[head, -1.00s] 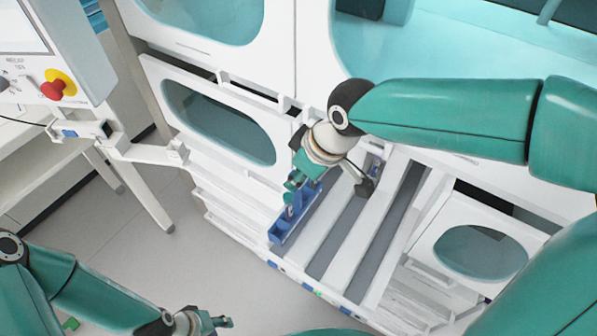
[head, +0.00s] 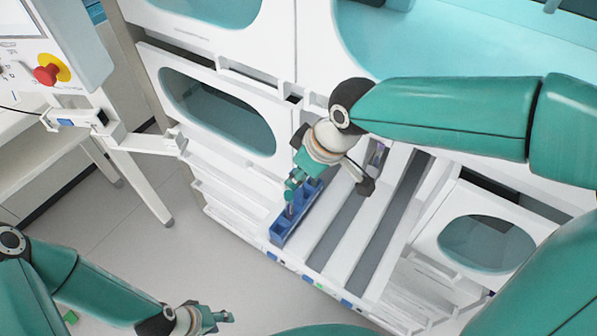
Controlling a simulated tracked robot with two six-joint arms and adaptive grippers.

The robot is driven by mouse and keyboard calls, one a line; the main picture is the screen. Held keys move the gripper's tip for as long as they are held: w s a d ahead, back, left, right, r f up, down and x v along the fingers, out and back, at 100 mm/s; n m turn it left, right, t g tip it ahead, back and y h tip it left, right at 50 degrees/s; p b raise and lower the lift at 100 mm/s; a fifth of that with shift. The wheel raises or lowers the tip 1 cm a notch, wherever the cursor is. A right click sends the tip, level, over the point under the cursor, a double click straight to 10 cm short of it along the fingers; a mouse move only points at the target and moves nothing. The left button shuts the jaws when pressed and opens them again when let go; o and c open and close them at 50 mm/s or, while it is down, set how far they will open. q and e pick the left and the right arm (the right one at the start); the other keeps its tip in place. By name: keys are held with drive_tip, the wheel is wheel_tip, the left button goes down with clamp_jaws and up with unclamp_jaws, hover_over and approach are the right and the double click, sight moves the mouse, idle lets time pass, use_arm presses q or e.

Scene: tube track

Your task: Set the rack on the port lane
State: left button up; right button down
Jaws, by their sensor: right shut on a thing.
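The blue rack (head: 283,230) is a long narrow holder with open compartments. It lies along the leftmost of several parallel lanes on the white machine's pull-out deck. My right gripper (head: 292,190) reaches down from above and is shut on the rack near its middle; the wrist hides part of the rack's far end. I cannot tell whether the rack is fully down in the lane. The neighbouring lanes show as grey strips (head: 333,230) between white rails. My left gripper (head: 222,317) is low in the picture, away from the deck and empty; its finger opening is too small to tell.
A monitor panel with a red emergency button (head: 47,74) stands on an arm at the upper left. White machine doors with oval windows (head: 218,110) rise behind the deck, and another (head: 487,243) is at right. Open floor (head: 130,240) lies left of the deck.

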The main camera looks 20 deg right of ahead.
drive_tip(key=shift+f+b, duration=0.75)
idle(0.6)
drive_tip(key=c, duration=0.9)
unclamp_jaws()
drive_tip(key=v, duration=1.2)
drive_tip(key=shift+f, duration=0.1)
